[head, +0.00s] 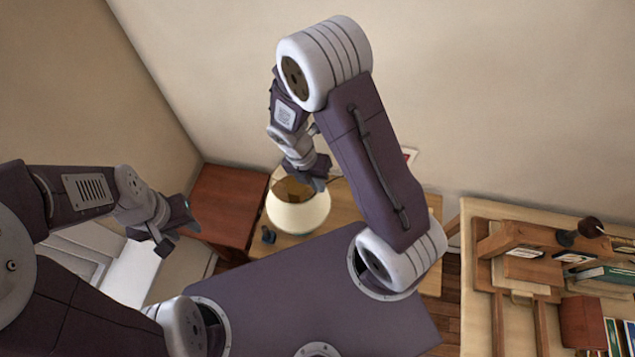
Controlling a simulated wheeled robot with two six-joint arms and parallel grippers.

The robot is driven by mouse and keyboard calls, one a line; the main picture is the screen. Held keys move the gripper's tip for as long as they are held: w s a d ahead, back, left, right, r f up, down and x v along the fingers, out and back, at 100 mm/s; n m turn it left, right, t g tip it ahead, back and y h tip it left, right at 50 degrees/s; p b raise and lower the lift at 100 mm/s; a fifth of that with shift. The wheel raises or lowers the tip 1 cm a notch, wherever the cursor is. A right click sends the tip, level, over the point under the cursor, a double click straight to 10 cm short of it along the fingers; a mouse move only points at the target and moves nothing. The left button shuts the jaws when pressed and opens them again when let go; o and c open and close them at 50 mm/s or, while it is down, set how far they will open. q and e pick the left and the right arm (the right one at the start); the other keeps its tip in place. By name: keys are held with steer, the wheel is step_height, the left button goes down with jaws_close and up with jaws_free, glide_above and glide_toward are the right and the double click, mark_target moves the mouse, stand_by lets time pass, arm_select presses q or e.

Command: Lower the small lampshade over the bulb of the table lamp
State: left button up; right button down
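A cream, rounded lampshade (298,215) with a brownish open top shows over the wooden table, left of the middle of the head view. My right gripper (318,182) reaches down to its top rim from above. Its fingers overlap the rim in the picture, and I cannot tell whether they are shut on it. The lamp's bulb and base are not visible; the shade and my arm may hide them. My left gripper (172,238) is off to the left, apart from the lampshade, its fingers spread and empty.
The light wooden table (345,205) stands against the wall, with a small dark object (268,235) beside the shade. A reddish-brown cabinet (228,205) stands left of it. At the right, a wooden table (480,290) holds wooden frames and books (612,275).

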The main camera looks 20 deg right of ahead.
steer(key=c, duration=1.5)
jaws_free()
steer(key=shift+c, duration=0.2)
steer(key=v, duration=0.9)
steer(key=shift+b, duration=0.4)
